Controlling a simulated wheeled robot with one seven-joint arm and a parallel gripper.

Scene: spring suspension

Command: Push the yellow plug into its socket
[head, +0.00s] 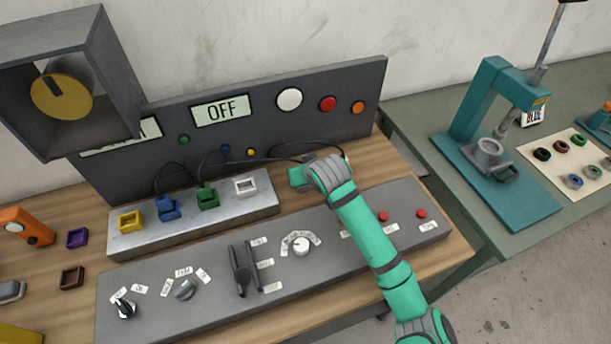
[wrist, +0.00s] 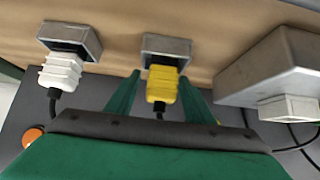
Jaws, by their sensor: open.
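The yellow plug (wrist: 161,86) is in the wrist view, its front end at the mouth of a grey metal holder (wrist: 167,46); I cannot tell how deep it sits. A dark cable trails from its back. My gripper (wrist: 160,80) is open, with one finger on each side of the plug; contact is not clear. In the head view my gripper (head: 298,176) is right of the socket block (head: 190,230) and hides the plug. The yellow socket (head: 130,222) is at the block's left end and looks empty.
Blue (head: 167,208) and green (head: 207,197) plugs with cables stand on the block, beside an empty white socket (head: 245,187). A white plug (wrist: 61,70) is at another holder. A control panel with a lever (head: 240,270) lies in front; cables run behind.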

